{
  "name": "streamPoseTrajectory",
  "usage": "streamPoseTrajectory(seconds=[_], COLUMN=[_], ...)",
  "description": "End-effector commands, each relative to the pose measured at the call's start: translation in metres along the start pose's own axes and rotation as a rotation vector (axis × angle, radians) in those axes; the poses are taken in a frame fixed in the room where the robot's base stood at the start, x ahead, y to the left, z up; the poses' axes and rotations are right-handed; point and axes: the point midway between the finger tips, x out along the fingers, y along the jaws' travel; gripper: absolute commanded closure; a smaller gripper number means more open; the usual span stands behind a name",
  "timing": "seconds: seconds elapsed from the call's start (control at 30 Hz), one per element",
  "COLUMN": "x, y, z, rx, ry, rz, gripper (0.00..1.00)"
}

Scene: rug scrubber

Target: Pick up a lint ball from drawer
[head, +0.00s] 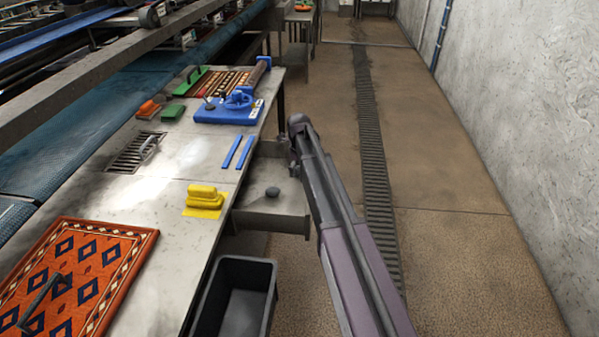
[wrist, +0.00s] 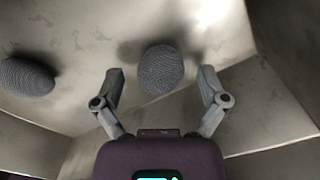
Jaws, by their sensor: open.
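In the wrist view, a dark grey, textured round lint ball (wrist: 160,70) lies on the pale metal floor of the drawer (wrist: 215,60). A second grey lint ball (wrist: 27,77) lies at the left. My gripper (wrist: 161,85) is open, with one finger on each side of the middle ball and space between ball and fingers. In the head view, the open drawer (head: 285,222) sticks out from under the table, with one dark ball (head: 272,191) showing in it. My arm reaches to the drawer's far end, and the fingers are hidden there.
The drawer walls (wrist: 285,75) rise close to the right of my gripper. A black bin (head: 235,300) stands below. The floor (head: 450,160) at right is clear.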

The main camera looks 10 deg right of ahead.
Motion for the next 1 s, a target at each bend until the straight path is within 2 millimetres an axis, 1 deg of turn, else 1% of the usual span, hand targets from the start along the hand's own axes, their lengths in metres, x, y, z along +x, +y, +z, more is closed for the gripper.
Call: streamPoseTrajectory(seconds=[0.03,0.07,0.1,0.17,0.2,0.23,0.3,0.73,1.0], x=[0.0,0.0,0.0,0.0,0.0,0.0,0.0,-0.001,-0.012], y=[0.0,0.0,0.0,0.0,0.0,0.0,0.0,0.0,-0.001], z=[0.0,0.0,0.0,0.0,0.0,0.0,0.0,-0.001,-0.001], rx=[0.0,0.0,0.0,0.0,0.0,0.0,0.0,0.001,0.001], ry=[0.0,0.0,0.0,0.0,0.0,0.0,0.0,0.0,0.0], rz=[0.0,0.0,0.0,0.0,0.0,0.0,0.0,0.0,0.0], gripper=[0.16,0.25,0.37,0.53,0.63,0.66,0.68,0.69,0.69])
